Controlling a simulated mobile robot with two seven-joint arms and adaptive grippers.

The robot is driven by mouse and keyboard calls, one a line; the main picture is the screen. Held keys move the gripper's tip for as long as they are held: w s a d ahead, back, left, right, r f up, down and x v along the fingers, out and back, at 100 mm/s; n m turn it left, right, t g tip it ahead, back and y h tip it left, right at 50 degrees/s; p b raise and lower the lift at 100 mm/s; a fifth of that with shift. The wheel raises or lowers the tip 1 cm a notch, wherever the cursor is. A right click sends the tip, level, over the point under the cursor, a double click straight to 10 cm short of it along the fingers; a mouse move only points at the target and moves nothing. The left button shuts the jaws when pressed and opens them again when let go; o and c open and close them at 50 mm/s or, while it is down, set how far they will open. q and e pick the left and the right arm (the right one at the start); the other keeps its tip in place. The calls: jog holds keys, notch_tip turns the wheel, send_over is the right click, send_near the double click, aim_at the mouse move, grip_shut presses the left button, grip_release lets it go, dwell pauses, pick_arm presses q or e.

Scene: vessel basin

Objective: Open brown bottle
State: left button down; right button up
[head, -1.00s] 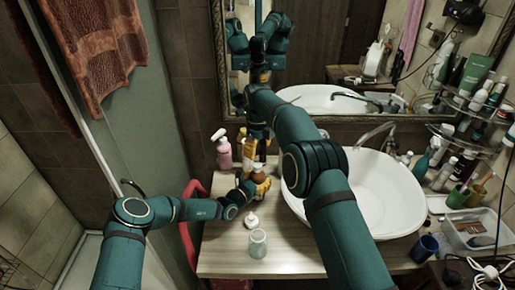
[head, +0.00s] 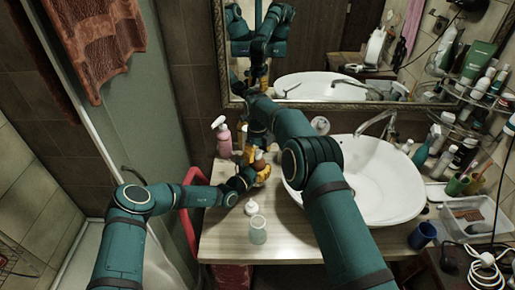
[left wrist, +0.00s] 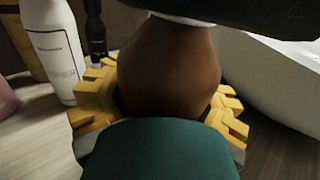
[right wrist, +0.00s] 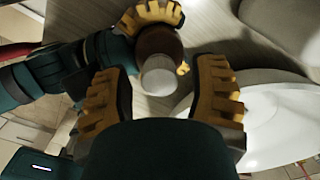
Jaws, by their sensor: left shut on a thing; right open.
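The brown bottle (head: 259,159) stands at the back of the counter, left of the sink. My left gripper (head: 261,176) is shut around its body, and the left wrist view shows the rounded brown body (left wrist: 170,65) between yellow fingers. In the right wrist view, the bottle's white cap (right wrist: 160,78) faces my right gripper (right wrist: 160,88). That gripper is open, with its two yellow fingers on either side of the cap and a gap to each. In the head view, my right arm hides most of the right gripper.
A pink pump bottle (head: 222,140) and a white bottle (left wrist: 52,45) stand close behind and left. A small white bottle (head: 251,207) and a clear glass (head: 258,230) stand in front. The white sink (head: 385,180) is right. A mirror (head: 330,85) hangs behind.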

grip_shut()
dwell(0.3)
